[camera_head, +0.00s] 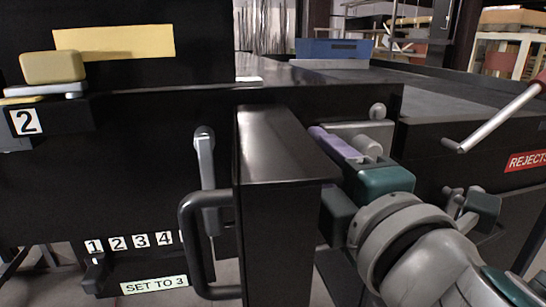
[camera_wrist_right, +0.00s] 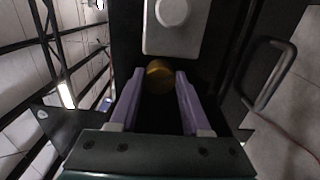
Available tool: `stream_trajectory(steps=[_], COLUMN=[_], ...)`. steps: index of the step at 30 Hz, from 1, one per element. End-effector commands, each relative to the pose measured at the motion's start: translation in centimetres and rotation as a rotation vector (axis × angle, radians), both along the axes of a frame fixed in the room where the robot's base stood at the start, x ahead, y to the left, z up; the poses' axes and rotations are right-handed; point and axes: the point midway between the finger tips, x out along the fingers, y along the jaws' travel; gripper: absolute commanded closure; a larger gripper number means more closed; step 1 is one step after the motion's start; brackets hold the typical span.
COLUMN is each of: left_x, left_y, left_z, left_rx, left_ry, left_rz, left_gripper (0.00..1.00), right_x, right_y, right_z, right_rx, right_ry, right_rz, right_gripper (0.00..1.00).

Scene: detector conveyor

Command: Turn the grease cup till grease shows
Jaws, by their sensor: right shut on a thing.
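The grease cup (camera_wrist_right: 160,76) is a round brass-coloured piece. In the right wrist view it sits between the tips of the two purple fingers, below a pale plate (camera_wrist_right: 158,36) with a round knob. My right gripper (camera_wrist_right: 158,82) is shut on the cup. In the head view the right gripper (camera_head: 338,143) reaches in from the lower right, behind a tall black housing, and the cup is hidden there. I cannot make out any grease on or around the cup. My left gripper is not in view.
The tall black housing (camera_head: 272,150) with a looped handle (camera_head: 188,245) stands left of my right gripper. A grey lever (camera_head: 206,165) hangs behind the handle. A crank (camera_head: 500,120) and REJECTS box (camera_head: 520,161) are at right. A "SET TO 3" label (camera_head: 154,285) is lower left.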

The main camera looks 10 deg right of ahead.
Motion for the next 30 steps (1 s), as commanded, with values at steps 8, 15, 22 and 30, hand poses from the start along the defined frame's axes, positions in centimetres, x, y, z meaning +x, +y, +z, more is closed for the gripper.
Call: stream_trajectory(steps=[8, 15, 22, 30], left_x=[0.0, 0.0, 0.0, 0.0], left_y=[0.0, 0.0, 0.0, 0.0], left_z=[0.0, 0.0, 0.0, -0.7], left_rx=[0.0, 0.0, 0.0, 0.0], left_ry=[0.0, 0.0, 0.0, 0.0], left_rz=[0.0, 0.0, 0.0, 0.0], left_gripper=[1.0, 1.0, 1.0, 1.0], right_x=[0.0, 0.0, -0.2, -3.9], right_y=[0.0, 0.0, 0.0, -0.1], right_z=[0.0, 0.0, 0.0, -0.3], right_rx=[-0.001, -0.002, -0.002, -0.001], right_ry=[0.0, 0.0, 0.0, 0.003], right_rz=[-0.001, 0.0, 0.0, 0.001], right_gripper=[0.44, 0.22, 0.22, 0.22])
